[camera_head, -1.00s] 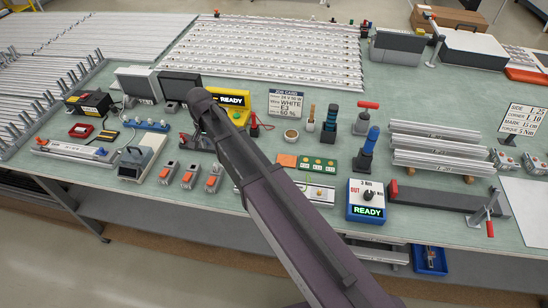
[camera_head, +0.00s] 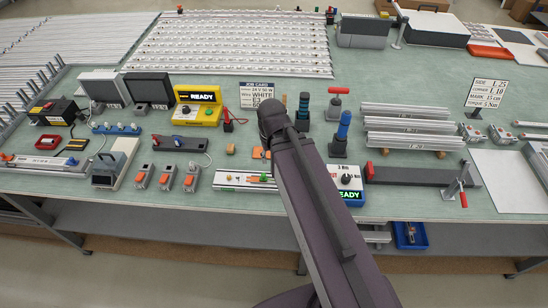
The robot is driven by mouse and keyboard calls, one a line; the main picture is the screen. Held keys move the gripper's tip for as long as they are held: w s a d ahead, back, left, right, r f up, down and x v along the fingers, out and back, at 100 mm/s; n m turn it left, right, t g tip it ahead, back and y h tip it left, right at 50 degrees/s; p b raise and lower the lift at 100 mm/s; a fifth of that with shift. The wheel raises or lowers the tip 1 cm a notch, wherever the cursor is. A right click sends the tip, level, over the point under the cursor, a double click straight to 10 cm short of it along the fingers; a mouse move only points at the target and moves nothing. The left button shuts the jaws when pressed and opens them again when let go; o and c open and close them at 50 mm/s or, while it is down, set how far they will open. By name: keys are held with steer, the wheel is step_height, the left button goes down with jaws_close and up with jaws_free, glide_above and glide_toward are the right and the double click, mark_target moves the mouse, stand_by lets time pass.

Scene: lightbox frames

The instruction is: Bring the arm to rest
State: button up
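My arm (camera_head: 318,205) reaches up from the lower edge over the front middle of the workbench (camera_head: 400,88). Its rounded dark end (camera_head: 272,118) stands in front of the job card (camera_head: 260,95). No gripper fingers show, so the gripper is hidden or out of the picture.
A yellow READY unit (camera_head: 198,105) stands left of the arm. Upright tools, among them a blue-handled one (camera_head: 342,133), stand close on its right. Aluminium profiles (camera_head: 412,138) and a dark bar clamp (camera_head: 415,174) lie further right.

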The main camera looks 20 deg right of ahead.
steer(key=shift+s+d, duration=0.25)
steer(key=shift+d, duration=0.05)
steer(key=shift+f, duration=0.1)
steer(key=shift+f, duration=0.1)
